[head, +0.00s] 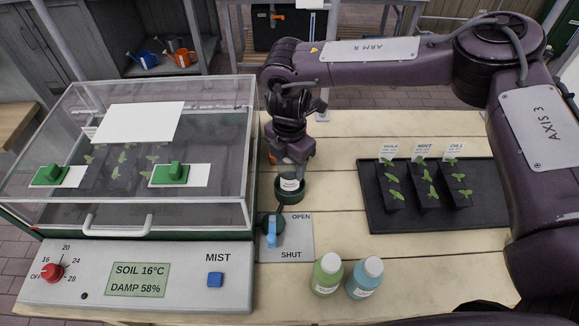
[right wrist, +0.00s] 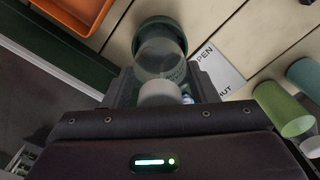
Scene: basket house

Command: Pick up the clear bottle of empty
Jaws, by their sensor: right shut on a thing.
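The clear bottle (right wrist: 160,55) shows in the right wrist view, with its white cap (right wrist: 160,93) toward me. My right gripper (right wrist: 160,88) is shut on the bottle near its cap end. A dark green round holder (right wrist: 161,22) surrounds or lies just behind the bottle's far end; I cannot tell whether the bottle rests in it. In the head view my right gripper (head: 292,160) points down over the holder (head: 289,196), where a white printed patch (head: 290,184) shows. The gripper hides most of the bottle there. My left gripper is out of view.
A green bottle (head: 326,273) and a blue bottle (head: 363,278), both white-capped, stand at the front. A blue-handled valve (head: 271,238) is just in front of the holder. A glazed propagator (head: 240,150) stands left. A black seedling tray (head: 400,222) lies right.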

